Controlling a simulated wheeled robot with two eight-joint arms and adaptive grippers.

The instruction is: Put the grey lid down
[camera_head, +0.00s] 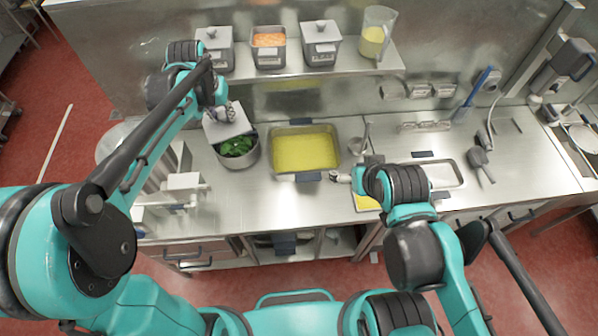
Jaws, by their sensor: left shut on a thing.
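My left gripper (222,112) is shut on the grey lid (229,129), a flat square plate. I cannot tell whether the lid touches the pot. My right gripper (338,177) is low over the counter, at the front right of the yellow-filled tray. Its fingers are too small to tell open from shut.
The yellow-filled tray (304,150) stands right of the pot. On the shelf (290,75) are two lidded grey containers (216,50) (320,45), an open one with orange contents (268,50), and a jug (378,35). A blue-handled tool (478,90) stands at the right.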

